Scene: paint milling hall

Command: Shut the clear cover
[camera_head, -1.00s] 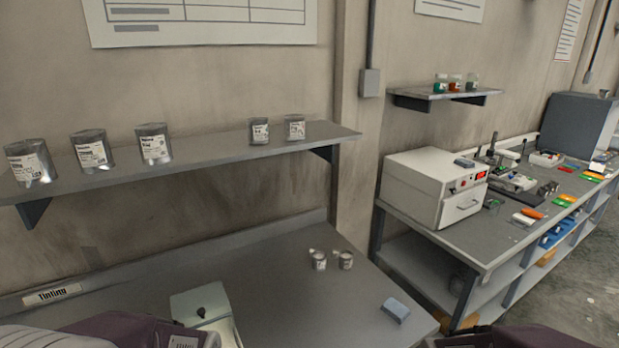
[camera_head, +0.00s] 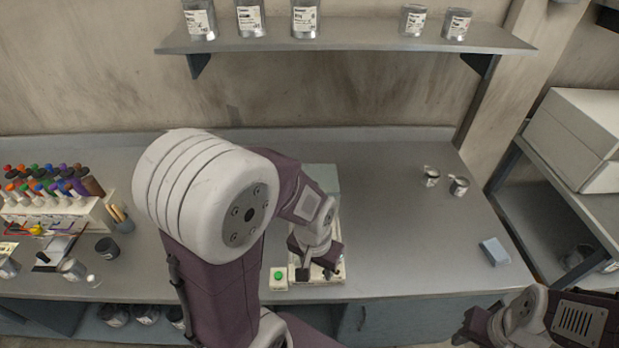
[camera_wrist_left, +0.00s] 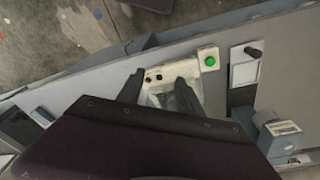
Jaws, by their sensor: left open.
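A small cream machine (camera_head: 318,281) stands near the front of the bench, partly hidden by my left arm. A pale grey-green panel (camera_head: 322,178) rises at its back, and may be the clear cover standing open; my arm hides its lower part. My left gripper (camera_head: 316,270) points down over the machine's front. In the left wrist view, my left gripper (camera_wrist_left: 158,92) has its fingers apart, with the machine's cream front and dark knobs (camera_wrist_left: 152,77) between them. I cannot tell whether it touches anything. My right gripper (camera_head: 478,326) is at the lower right, its jaws unclear.
A green button (camera_head: 279,275) on a cream box sits left of the machine. A rack of coloured bottles (camera_head: 60,212) stands at the left. Two small cups (camera_head: 445,182) and a blue-grey block (camera_head: 494,252) lie right. A shelf with cans (camera_head: 345,38) hangs above.

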